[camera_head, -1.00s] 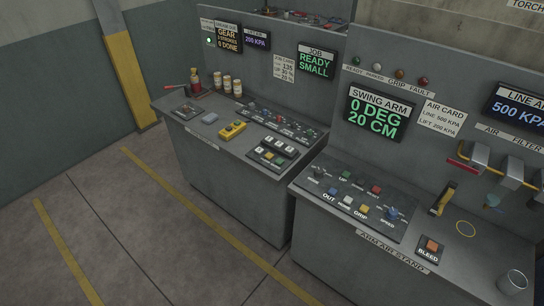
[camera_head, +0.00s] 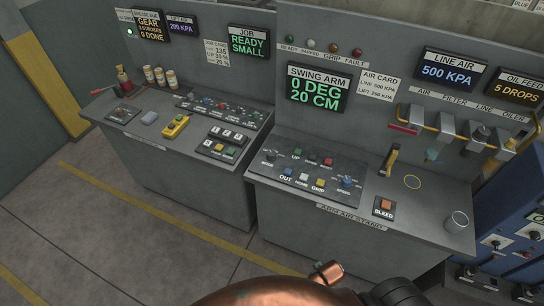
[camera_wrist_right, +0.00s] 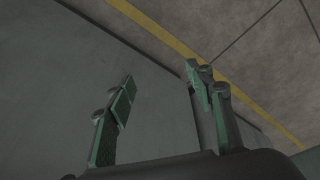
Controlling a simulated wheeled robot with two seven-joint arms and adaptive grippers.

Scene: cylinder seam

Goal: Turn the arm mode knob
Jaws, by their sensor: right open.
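The swing arm control panel (camera_head: 310,178) lies on the top of the arm air stand. A small dark knob (camera_head: 270,156) sits at its left end; its label is too small to read surely, so I cannot confirm it is the mode knob. A blue knob (camera_head: 346,182) marked SPEED sits at the right end. The swing arm display (camera_head: 317,89) reads 0 DEG, 20 CM. My right gripper (camera_wrist_right: 158,92) is open and empty in the right wrist view, with a plain grey surface and the floor beyond it. My left gripper is not in view.
A second console (camera_head: 165,150) is at left, and a blue cabinet (camera_head: 510,225) at right. My copper-coloured arm crosses the bottom edge.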

